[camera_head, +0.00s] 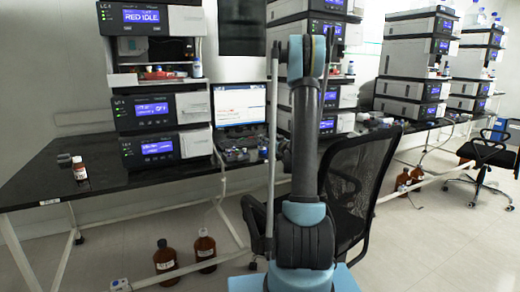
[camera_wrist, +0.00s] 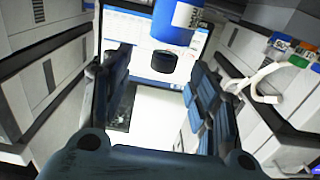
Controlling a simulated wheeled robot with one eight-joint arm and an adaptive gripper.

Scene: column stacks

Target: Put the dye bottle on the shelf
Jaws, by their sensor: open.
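In the wrist view my gripper (camera_wrist: 160,72) is open, with one finger on each side of the picture. A blue bottle (camera_wrist: 174,28) with a white label and a black cap (camera_wrist: 165,61) shows at the top middle, its cap pointing down in the picture. It appears beyond or between the fingertips; I cannot tell the distance. In the head view my raised arm hides most of the gripper. A small brown bottle (camera_head: 80,169) with a white and red label stands on the black bench at left. I cannot tell which bottle is the dye bottle.
An instrument stack (camera_head: 151,112) with an open shelf bay stands on the bench (camera_head: 40,185), and a small bottle (camera_head: 197,68) stands in the bay. A mesh chair (camera_head: 365,175) stands behind my arm. Brown bottles (camera_head: 165,258) stand on the floor.

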